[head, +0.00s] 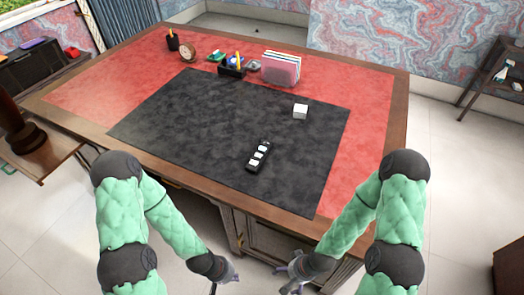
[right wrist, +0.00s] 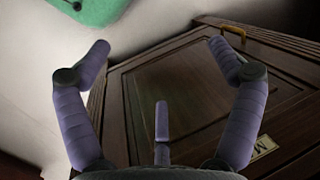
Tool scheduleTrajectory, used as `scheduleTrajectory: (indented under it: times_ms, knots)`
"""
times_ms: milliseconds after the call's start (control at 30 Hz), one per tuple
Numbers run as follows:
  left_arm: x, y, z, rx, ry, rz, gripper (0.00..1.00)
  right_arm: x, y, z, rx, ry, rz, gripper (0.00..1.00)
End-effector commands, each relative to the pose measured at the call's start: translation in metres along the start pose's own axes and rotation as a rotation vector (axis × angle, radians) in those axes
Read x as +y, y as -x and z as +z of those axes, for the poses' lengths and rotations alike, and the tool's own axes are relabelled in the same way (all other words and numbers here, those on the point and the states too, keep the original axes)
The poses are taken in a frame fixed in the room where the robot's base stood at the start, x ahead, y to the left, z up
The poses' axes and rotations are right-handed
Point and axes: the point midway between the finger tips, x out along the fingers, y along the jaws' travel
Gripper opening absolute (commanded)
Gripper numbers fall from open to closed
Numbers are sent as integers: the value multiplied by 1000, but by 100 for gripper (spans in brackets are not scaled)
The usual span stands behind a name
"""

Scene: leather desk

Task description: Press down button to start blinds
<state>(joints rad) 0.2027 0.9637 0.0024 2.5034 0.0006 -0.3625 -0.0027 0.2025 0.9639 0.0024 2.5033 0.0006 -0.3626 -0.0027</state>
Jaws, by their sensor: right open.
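A black button panel (head: 266,147) with several white buttons lies on the dark desk mat, near the middle of the desk in the head view. The markings on the buttons are too small to read. My left gripper (head: 230,278) hangs low in front of the desk, well away from the panel; its finger opening is too small to judge. My right gripper (head: 288,276) is low in front of the desk too. In the right wrist view its fingers (right wrist: 160,85) are spread and empty, facing a dark wooden panel.
A file holder (head: 281,68), pen organizer (head: 232,68) and clock (head: 187,51) stand at the back. The desk's front edge (head: 190,190) lies between my grippers and the panel.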

Motion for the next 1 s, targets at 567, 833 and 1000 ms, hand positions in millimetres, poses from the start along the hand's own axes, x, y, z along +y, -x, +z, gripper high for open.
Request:
scheduleTrajectory:
  times_ms: [567, 833, 1000]
  knots:
    - [0, 0, 0, 0, 0, 0, 0, 0, 0, 0, 0, 0, 0, 22]
    - [0, 0, 0, 0, 0, 0, 0, 0, 0, 0, 0, 0, 0, 0]
    - [0, 0, 0, 0, 0, 0, 0, 0, 0, 0, 0, 0, 0, 0]
